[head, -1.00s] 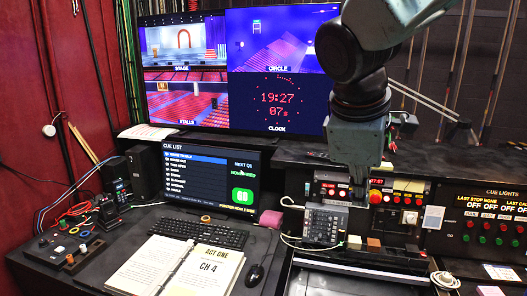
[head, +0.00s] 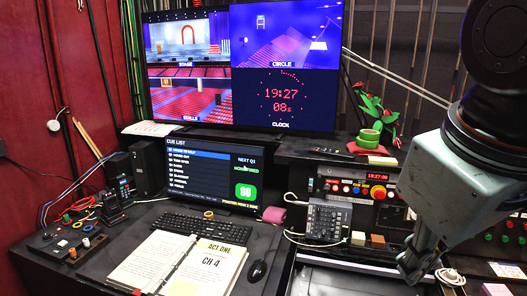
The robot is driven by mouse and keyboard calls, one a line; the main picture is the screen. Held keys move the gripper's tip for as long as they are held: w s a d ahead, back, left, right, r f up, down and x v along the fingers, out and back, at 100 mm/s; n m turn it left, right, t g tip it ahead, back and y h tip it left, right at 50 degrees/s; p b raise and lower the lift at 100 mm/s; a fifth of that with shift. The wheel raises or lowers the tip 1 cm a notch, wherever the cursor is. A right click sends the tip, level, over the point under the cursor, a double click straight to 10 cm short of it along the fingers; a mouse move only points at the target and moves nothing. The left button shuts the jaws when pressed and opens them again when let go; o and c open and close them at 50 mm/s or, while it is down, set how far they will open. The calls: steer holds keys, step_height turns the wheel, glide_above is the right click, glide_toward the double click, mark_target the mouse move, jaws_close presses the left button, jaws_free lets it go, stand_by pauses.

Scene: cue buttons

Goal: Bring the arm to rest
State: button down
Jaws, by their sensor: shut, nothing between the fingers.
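My gripper (head: 412,268) hangs at the right of the head view, below the grey end of my arm. Its fingers are together with nothing between them. It is above the right part of the desk, in front of the cue button panel, and appears clear of it. The button panel (head: 352,189) shows a red emergency-style button and a small red clock readout. My arm hides much of the cue lights panel; only a few of its buttons (head: 507,238) show at the right edge.
A keypad unit (head: 327,220) with a cable, a monitor (head: 213,176), a keyboard (head: 191,229), an open script book (head: 180,262) and a mouse (head: 257,271) stand on the desk. A coiled white cable (head: 451,277) lies near my gripper.

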steer(key=s+a+f+m+y, duration=0.1)
steer(key=s+f+m, duration=0.1)
steer(key=s, duration=0.5)
steer(key=shift+a+f+m+b, duration=0.25)
steer(key=shift+a+m+b, duration=0.1)
steer(key=shift+m, duration=0.35)
